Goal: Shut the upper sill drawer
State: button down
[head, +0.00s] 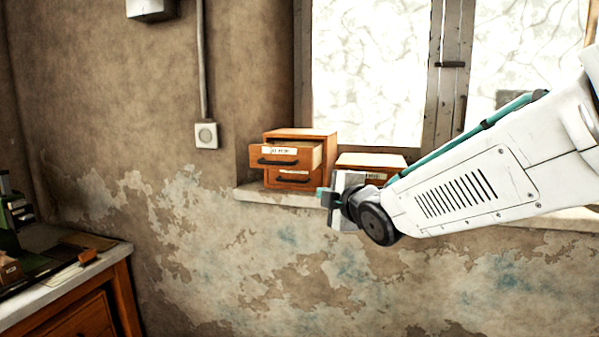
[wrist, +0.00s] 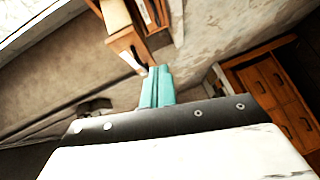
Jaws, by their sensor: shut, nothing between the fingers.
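A small orange-wood cabinet (head: 328,147) with two drawers stands on the window sill. Its upper drawer (head: 285,154), with a pale label and dark handle, sticks out of the cabinet. The lower drawer (head: 290,176) looks flush. My gripper (head: 321,193) is in front of the sill, below and right of the upper drawer, with its teal fingers together and empty. In the wrist view the shut fingers (wrist: 159,72) point towards orange-wood parts at the top, cut off by the frame edge. I cannot tell whether they touch.
A second wooden box (head: 372,160) stands on the sill (head: 250,194) to the right, partly hidden by my gripper and arm. A window is behind. A desk (head: 122,250) with drawers and dark items is at lower left. A socket (head: 206,135) is on the wall.

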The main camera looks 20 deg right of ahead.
jog(key=w+a+r+n+t+y, duration=0.1)
jog(key=r+n, duration=0.1)
jog(key=n, duration=0.1)
send_near(292, 168)
jog(key=w+a, duration=0.2)
jog(key=a, duration=0.1)
jog(key=w, duration=0.1)
jog(key=w+d, duration=0.1)
jog(key=shift+w+d+f+t+y, duration=0.3)
jog(key=shift+w+d, duration=0.4)
jog(key=shift+w, duration=0.15)
